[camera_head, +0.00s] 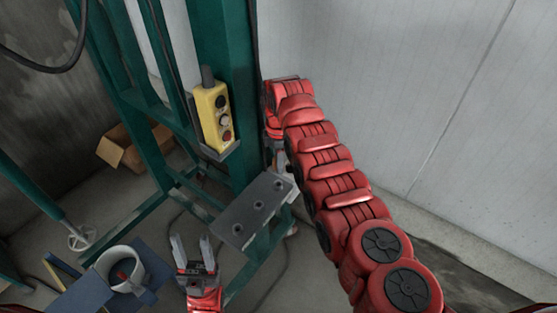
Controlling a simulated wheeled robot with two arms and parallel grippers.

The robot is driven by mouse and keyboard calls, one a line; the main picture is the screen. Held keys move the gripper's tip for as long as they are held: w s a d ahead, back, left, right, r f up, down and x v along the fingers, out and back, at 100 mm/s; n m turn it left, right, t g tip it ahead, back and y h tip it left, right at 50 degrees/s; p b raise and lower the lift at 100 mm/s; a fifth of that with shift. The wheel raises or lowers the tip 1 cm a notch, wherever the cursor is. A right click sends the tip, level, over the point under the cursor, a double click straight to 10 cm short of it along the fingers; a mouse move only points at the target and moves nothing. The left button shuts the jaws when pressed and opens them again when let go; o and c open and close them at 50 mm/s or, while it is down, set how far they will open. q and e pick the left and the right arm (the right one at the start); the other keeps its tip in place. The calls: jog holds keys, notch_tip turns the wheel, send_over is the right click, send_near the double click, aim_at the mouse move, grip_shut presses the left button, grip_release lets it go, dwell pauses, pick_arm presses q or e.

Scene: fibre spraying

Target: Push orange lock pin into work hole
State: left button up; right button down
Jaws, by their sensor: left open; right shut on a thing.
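No orange lock pin can be made out. A grey metal plate (247,216) with several dark holes sticks out from the green post at the centre; I cannot tell which is the work hole. My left gripper (194,247) is open and empty, fingers pointing up, to the left of and below the plate in the picture. My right arm reaches up from the lower right and bends down beside the post. My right gripper (282,160) is at the plate's far end, partly hidden behind the post and plate. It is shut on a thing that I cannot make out.
A yellow control box (212,115) with buttons hangs on the green post (222,50). A white cup (122,270) holding something red is at the lower left, by a blue surface (95,293). A cardboard box (128,150) lies on the floor. A pale wall (450,80) bounds the right.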

jog(key=shift+f+b, duration=1.2)
jog(key=shift+f, duration=0.95)
jog(key=shift+b, duration=0.65)
jog(key=shift+b, duration=0.3)
jog(key=shift+f+b, duration=1.45)
jog(key=shift+f, duration=0.35)
jog(key=shift+c, duration=2)
grip_release()
jog(key=shift+r, duration=0.1)
